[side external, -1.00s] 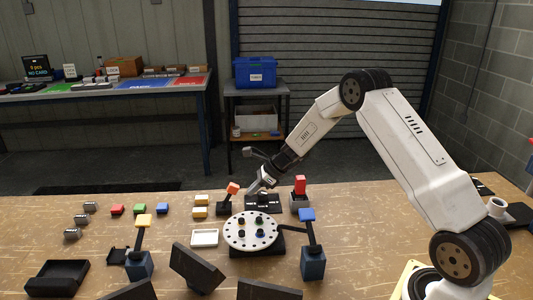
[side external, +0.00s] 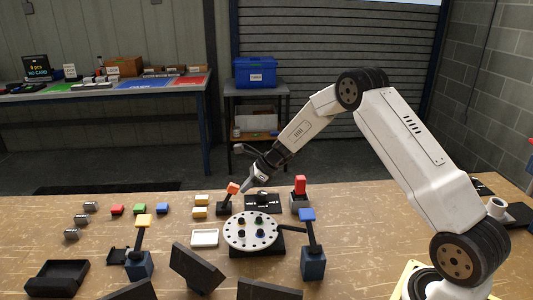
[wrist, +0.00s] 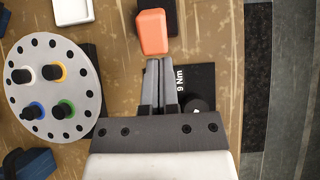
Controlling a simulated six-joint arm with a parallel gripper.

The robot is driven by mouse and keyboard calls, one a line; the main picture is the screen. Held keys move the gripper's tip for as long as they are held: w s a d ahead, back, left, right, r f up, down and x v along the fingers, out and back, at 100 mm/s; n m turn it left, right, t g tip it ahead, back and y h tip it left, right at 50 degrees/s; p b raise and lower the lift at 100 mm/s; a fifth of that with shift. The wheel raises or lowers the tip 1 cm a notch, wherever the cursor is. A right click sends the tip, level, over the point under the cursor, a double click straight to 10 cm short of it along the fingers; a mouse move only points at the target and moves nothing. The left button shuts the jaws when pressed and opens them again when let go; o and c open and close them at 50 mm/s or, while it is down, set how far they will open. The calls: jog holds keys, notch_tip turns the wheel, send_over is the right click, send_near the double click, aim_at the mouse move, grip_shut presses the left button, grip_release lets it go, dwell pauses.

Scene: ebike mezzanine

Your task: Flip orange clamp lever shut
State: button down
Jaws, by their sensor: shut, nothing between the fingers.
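The orange clamp lever (side external: 233,188) stands tilted on its small black base (side external: 224,208), behind and left of the round white plate. In the wrist view its orange tip (wrist: 152,32) is just ahead of my fingertips. My gripper (side external: 244,189) is shut and empty, close to the right side of the orange tip. In the wrist view my gripper (wrist: 159,62) shows both fingers together, almost at the near end of the tip; I cannot tell whether they touch. The lever's lower part is mostly hidden under the orange tip in the wrist view.
The round white plate (side external: 239,230) with coloured pegs stands in front. A black plate (side external: 268,208) marked 9 Nm lies beneath my gripper. A red lever (side external: 300,184), a blue lever (side external: 307,214) and a yellow lever (side external: 144,220) stand around.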

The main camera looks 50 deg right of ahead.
aim_at(229, 186)
jog(key=shift+w+a+r+g+h, duration=0.3)
jog(key=shift+r+g+h, duration=0.1)
dwell(0.6)
jog(key=shift+w+a+r+g+h, duration=0.75)
jog(key=shift+w+a+g+h, duration=0.1)
jog(key=shift+g+h, duration=0.35)
jog(key=shift+w+a+r+g+h, duration=0.3)
jog(key=shift+w+a+g+h, duration=0.45)
jog(key=shift+g+h, duration=0.15)
jog(key=shift+w+a+r, duration=0.15)
jog(key=shift+w+a, duration=0.35)
jog(key=shift+w, duration=0.05)
jog(key=shift+r, duration=0.25)
jog(key=shift+r, duration=0.5)
jog(key=shift+s+d+r, duration=0.1)
jog(key=shift+r, duration=0.05)
